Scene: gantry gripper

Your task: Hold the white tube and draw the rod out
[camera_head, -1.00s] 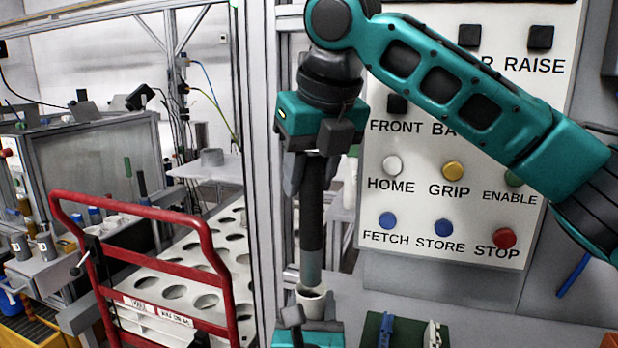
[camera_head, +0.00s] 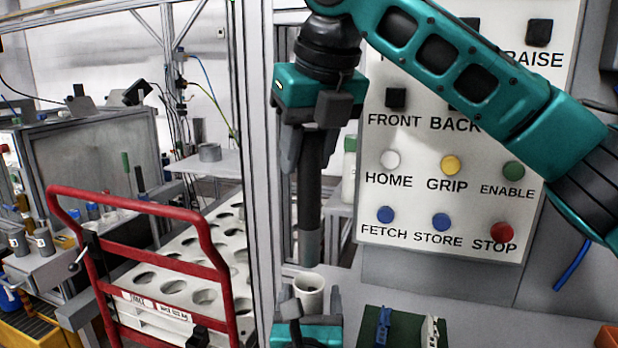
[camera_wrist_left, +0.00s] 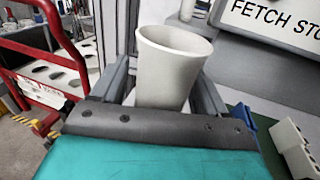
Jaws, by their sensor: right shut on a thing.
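The white tube (camera_head: 309,291) stands upright at the bottom centre of the head view, open end up. It also shows in the left wrist view (camera_wrist_left: 170,70), with no rod visible inside its mouth. My left gripper (camera_head: 312,306) has a finger on either side of the tube. Whether the fingers press on it is unclear. My right gripper (camera_head: 308,150) points down and is shut on the dark rod (camera_head: 309,195). The rod hangs upright, its grey lower end (camera_head: 308,246) just above the tube's rim and seemingly clear of it.
A panel with labelled buttons (camera_head: 445,190) stands behind to the right. A green mat (camera_head: 405,325) with small parts lies right of the tube. A metal post (camera_head: 258,160) rises at the left. A red-handled cart (camera_head: 215,255) stands beyond it.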

